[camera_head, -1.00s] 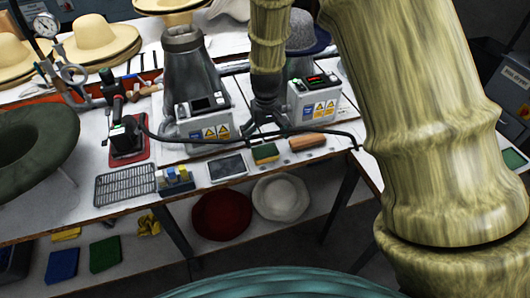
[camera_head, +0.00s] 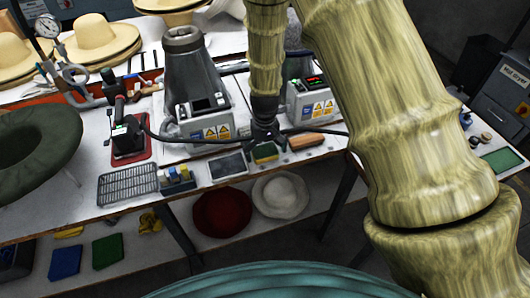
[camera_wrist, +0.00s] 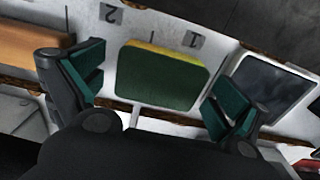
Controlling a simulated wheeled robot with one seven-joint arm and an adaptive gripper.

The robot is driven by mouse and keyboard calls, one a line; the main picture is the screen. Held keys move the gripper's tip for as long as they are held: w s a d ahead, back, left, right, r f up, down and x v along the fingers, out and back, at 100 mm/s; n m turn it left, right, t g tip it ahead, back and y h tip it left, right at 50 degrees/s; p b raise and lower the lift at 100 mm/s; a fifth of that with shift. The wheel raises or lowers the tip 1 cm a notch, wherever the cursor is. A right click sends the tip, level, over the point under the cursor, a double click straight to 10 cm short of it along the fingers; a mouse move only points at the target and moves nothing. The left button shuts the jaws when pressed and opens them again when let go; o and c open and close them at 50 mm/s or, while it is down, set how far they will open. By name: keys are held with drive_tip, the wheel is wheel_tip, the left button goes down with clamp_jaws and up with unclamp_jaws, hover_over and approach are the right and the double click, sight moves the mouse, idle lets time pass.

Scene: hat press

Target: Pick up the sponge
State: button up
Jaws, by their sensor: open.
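The sponge (camera_head: 265,153) has a green top and a yellow side and lies flat on the white table near its front edge. In the wrist view the sponge (camera_wrist: 160,77) sits between my two spread fingers, with a gap on each side. My gripper (camera_head: 266,140) is right above the sponge, open and empty. In the wrist view my open gripper (camera_wrist: 157,90) shows its green finger pads facing each other. The sponge's far side in the head view is partly hidden by my gripper.
A wooden-backed brush (camera_head: 306,141) lies just right of the sponge, and a dark flat tablet (camera_head: 227,166) lies to its left. Two grey machines (camera_head: 205,122) (camera_head: 312,100) stand behind. Hats are on the shelf below.

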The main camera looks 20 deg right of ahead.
sight(265, 150)
drive_tip(key=c, duration=0.7)
drive_tip(key=shift+r, duration=0.1)
drive_tip(key=shift+r+b, duration=0.4)
drive_tip(key=shift+r, duration=0.35)
drive_tip(key=shift+r+b, duration=0.3)
drive_tip(key=shift+r, duration=0.55)
drive_tip(key=s+b, duration=0.1)
drive_tip(key=s, duration=0.4)
drive_tip(key=s+a+r+b, duration=0.1)
drive_tip(key=s, duration=0.4)
drive_tip(key=s+a+b, duration=0.1)
drive_tip(key=s, duration=0.5)
drive_tip(key=shift+r, duration=0.35)
